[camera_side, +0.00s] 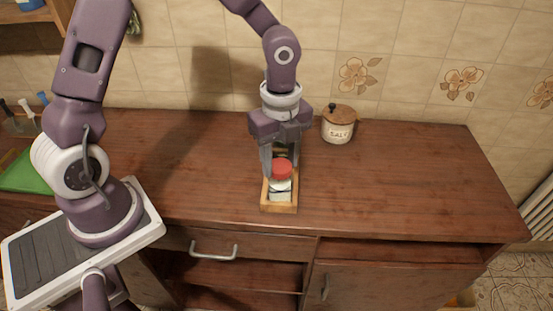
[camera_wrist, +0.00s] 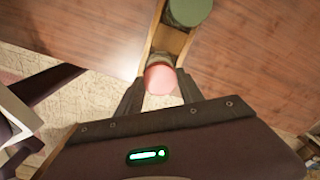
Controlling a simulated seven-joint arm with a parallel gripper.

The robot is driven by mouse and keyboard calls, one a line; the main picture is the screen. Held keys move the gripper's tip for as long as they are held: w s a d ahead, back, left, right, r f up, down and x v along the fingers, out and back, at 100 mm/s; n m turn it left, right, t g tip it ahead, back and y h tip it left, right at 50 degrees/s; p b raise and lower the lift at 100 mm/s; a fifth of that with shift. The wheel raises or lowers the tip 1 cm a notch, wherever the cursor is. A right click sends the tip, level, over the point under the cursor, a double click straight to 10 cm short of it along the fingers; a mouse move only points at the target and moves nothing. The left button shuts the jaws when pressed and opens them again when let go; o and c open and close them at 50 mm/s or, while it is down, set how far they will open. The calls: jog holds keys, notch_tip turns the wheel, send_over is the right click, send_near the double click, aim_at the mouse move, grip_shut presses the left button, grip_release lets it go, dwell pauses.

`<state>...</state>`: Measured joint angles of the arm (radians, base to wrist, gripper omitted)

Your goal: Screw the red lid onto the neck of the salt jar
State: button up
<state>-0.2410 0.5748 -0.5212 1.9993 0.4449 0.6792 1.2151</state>
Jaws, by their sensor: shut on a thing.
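The red lid (camera_side: 281,169) is between the fingertips of my gripper (camera_side: 280,174), which is shut on it. In the wrist view the red lid (camera_wrist: 160,79) sits between the two dark fingers of my gripper (camera_wrist: 161,84). Directly below the lid, a small white jar (camera_side: 280,187) with a label stands upright in a narrow wooden tray (camera_side: 279,208). The lid is at the jar's top, over its neck; I cannot tell whether it is seated. The label is too small to read.
A green-lidded jar (camera_wrist: 188,8) stands behind in the same tray, mostly hidden by my gripper in the side view. A cream crock (camera_side: 338,130) marked SALT with a wooden lid stands near the tiled wall. The brown counter (camera_side: 400,180) is clear to the right.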

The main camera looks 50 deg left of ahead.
jog(key=shift+m, duration=0.3)
jog(key=m, duration=0.4)
jog(key=shift+m, duration=0.4)
jog(key=o, duration=1.1)
jog(key=shift+r, duration=0.1)
jog(key=shift+r, duration=1.35)
jog(key=o, duration=0.5)
jog(key=c, duration=0.5)
jog(key=shift+o, duration=0.2)
